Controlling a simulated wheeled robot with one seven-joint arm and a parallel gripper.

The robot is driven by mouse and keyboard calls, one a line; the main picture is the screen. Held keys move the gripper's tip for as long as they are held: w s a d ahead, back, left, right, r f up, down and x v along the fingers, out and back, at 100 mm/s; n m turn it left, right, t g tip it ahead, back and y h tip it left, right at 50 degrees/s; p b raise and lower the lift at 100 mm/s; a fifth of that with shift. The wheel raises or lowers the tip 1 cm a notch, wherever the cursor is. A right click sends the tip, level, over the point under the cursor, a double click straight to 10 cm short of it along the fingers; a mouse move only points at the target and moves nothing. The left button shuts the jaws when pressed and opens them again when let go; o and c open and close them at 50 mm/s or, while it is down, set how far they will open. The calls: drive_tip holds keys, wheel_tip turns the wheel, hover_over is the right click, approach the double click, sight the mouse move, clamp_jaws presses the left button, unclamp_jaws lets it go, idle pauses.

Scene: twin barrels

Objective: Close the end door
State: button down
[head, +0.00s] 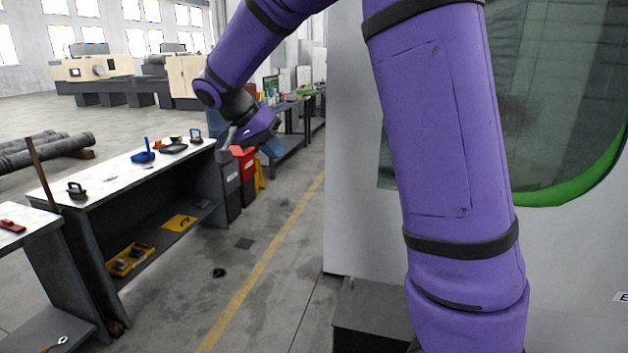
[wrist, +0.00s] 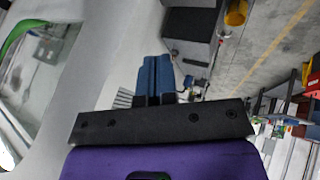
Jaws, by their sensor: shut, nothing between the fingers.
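A large pale panel (head: 350,190) with a green-rimmed window (head: 560,110) fills the right of the head view, partly hidden behind my purple arm. I cannot tell whether this panel is the end door or a fixed wall of the machine. No handle shows. In the wrist view a pale panel (wrist: 105,70) with a green-rimmed window (wrist: 40,70) lies to the left. My gripper (head: 272,147) is left of the panel's edge in the head view, above the aisle side. Its blue fingers (wrist: 155,75) are together and empty in the wrist view.
A workbench (head: 125,170) with small tools stands at the left, with a red-topped bin (head: 243,160) and yellow sign (head: 259,175) beyond it. A dark step or box (head: 370,305) sits at the panel's foot. The floor aisle (head: 270,265) between is mostly clear.

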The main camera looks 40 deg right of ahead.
drive_tip(key=s+d+f, duration=0.4)
drive_tip(key=d+f, duration=0.4)
drive_tip(key=shift+d, duration=0.15)
drive_tip(key=shift+s+d+f, duration=0.1)
drive_tip(key=shift+s, duration=0.05)
idle(0.5)
